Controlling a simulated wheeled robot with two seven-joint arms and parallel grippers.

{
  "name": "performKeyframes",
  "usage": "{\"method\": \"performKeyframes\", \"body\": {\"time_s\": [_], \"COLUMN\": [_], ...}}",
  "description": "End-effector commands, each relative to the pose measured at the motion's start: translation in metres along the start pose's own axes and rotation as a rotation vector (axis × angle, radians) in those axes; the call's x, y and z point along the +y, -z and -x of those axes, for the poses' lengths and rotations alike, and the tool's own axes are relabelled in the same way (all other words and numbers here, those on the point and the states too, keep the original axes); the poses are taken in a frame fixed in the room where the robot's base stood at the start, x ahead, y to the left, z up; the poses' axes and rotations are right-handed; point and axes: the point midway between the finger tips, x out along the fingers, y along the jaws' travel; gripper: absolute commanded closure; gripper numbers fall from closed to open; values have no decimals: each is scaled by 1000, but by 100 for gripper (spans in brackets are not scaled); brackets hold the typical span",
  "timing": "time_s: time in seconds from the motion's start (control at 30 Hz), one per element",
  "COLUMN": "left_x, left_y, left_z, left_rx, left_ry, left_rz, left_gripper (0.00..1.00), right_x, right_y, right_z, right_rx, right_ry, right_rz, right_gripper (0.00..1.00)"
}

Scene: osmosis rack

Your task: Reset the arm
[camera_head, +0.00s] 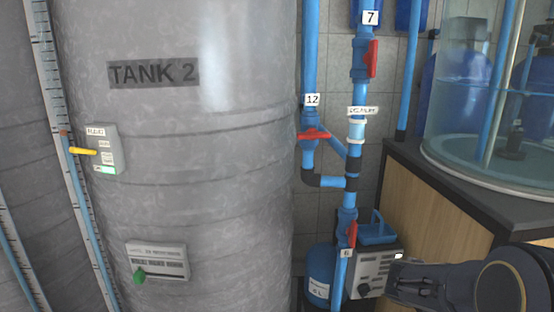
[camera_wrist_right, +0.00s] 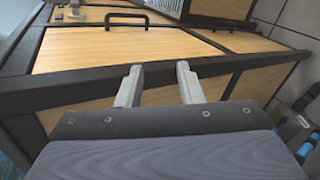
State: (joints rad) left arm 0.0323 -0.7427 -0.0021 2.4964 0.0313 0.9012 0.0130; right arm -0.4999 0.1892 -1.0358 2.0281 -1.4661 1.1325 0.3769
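My right arm comes in at the lower right of the head view, low in front of the wooden cabinet; its dark end lies beside the grey control box. In the right wrist view my right gripper (camera_wrist_right: 159,82) has its two pale fingers spread apart with nothing between them. The fingers point toward the black frame edge of a wooden cabinet (camera_wrist_right: 100,52); I cannot tell whether they touch it. My left gripper is not in view.
A large grey tank (camera_head: 190,210) labelled TANK 2 fills the left. Blue pipes with red valve handles, one by label 12 (camera_head: 313,135), stand in the middle. A grey control box (camera_head: 372,272) sits low. A wooden cabinet (camera_head: 440,215) carries a glass vessel (camera_head: 465,130) at right.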

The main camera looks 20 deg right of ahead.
Motion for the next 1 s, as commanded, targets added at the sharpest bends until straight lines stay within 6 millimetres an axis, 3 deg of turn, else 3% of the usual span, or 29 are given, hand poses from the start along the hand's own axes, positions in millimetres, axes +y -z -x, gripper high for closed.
{"method": "performKeyframes", "body": {"time_s": [0.03, 0.13, 0.2, 0.3, 0.5, 0.73, 1.0], "left_x": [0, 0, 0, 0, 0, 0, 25], "left_y": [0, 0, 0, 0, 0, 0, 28], "left_z": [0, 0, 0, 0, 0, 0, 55], "left_rx": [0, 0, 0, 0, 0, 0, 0], "left_ry": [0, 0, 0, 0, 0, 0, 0], "left_rz": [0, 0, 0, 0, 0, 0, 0], "left_gripper": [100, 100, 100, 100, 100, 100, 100], "right_x": [-36, -102, -134, -159, -177, -189, -133], "right_y": [-9, -22, -30, -43, -67, -93, -107], "right_z": [3, 39, 78, 134, 216, 280, 314], "right_rx": [26, 106, 182, 290, 465, 622, 621], "right_ry": [174, 526, 749, 985, 1251, 1411, 1421], "right_rz": [-35, -103, -151, -207, -284, -351, -347], "right_gripper": [66, 66, 66, 66, 66, 66, 66]}}
